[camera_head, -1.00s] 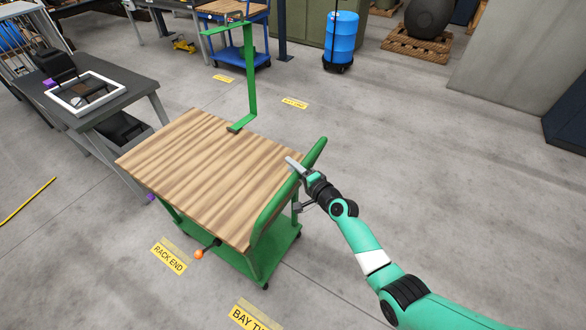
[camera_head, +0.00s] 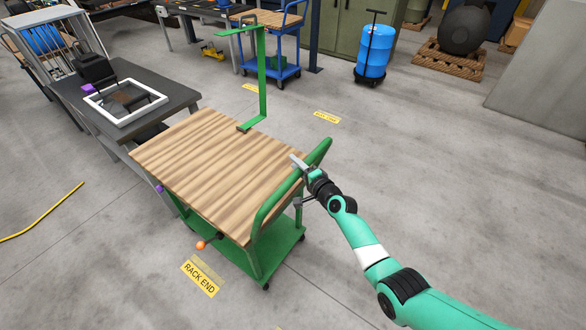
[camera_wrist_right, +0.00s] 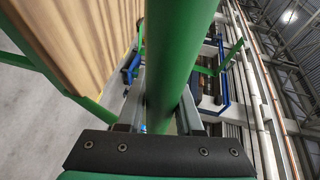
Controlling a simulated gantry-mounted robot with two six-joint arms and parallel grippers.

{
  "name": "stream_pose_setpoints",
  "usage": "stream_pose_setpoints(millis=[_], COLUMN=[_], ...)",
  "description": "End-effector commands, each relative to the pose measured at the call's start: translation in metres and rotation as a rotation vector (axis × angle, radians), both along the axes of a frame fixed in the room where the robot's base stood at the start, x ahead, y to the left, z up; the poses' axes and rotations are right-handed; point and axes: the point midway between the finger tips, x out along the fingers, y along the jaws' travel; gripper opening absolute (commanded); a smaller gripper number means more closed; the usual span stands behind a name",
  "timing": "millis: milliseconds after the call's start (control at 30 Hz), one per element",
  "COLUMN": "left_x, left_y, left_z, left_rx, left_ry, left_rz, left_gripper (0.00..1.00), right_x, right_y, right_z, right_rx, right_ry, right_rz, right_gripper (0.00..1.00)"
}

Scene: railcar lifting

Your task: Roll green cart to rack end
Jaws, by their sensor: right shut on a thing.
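The green cart (camera_head: 215,170) has a striped wooden top, a green lower shelf and a green push handle on its right side. My right gripper (camera_head: 303,166) is shut on the green handle (camera_head: 320,153). In the right wrist view the handle bar (camera_wrist_right: 178,60) runs between the two fingers, with the wooden top to the left. A yellow RACK END floor label (camera_head: 200,277) lies on the floor in front of the cart's near side. A lever with an orange knob (camera_head: 201,245) sticks out below the cart top. My left gripper is not in view.
A grey table (camera_head: 135,125) with a white frame stands close to the cart's left side. A green hooked stand (camera_head: 263,80) rises at the cart's far edge. A blue cart (camera_head: 275,65) and a blue drum (camera_head: 375,50) stand farther back. The floor to the right is clear.

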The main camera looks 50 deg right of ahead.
Motion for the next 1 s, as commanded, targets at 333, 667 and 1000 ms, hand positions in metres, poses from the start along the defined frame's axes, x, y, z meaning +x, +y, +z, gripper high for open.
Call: stream_pose_setpoints(millis=[333,667,1000], left_x=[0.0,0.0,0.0], left_y=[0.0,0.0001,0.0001], left_z=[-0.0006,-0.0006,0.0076], left_rx=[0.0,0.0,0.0], left_ry=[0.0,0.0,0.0], left_rz=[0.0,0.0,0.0], left_gripper=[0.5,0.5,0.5], right_x=[0.0011,0.001,-0.006], right_y=[-0.0025,-0.0025,-0.0007], right_z=[0.0005,0.0005,0.0039], right_rx=[-0.001,-0.001,-0.001], right_ry=[0.0,0.0,0.001], right_rz=[-0.005,-0.005,-0.005], right_gripper=[0.0,0.64,0.64])
